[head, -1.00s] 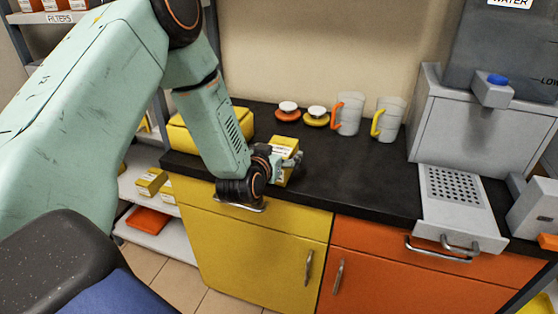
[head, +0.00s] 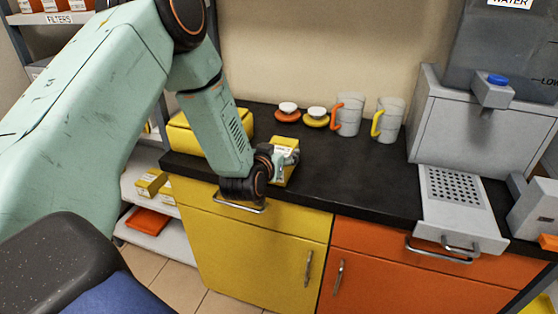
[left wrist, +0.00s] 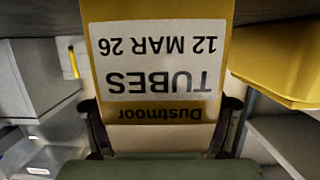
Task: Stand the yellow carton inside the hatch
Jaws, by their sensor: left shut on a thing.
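The yellow carton (head: 291,175) stands near the front edge of the dark counter in the head view, partly covered by my left gripper (head: 284,164). My left gripper (left wrist: 163,112) is shut on the carton, one finger on each side. I cannot tell whether the carton's base touches the counter. I cannot make out a hatch in these views. My right gripper is not in view.
A larger yellow box (head: 184,137) stands left on the counter (head: 340,180). A grey dispenser (head: 455,120) with a perforated tray (head: 453,185) is at right. The counter's middle is clear.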

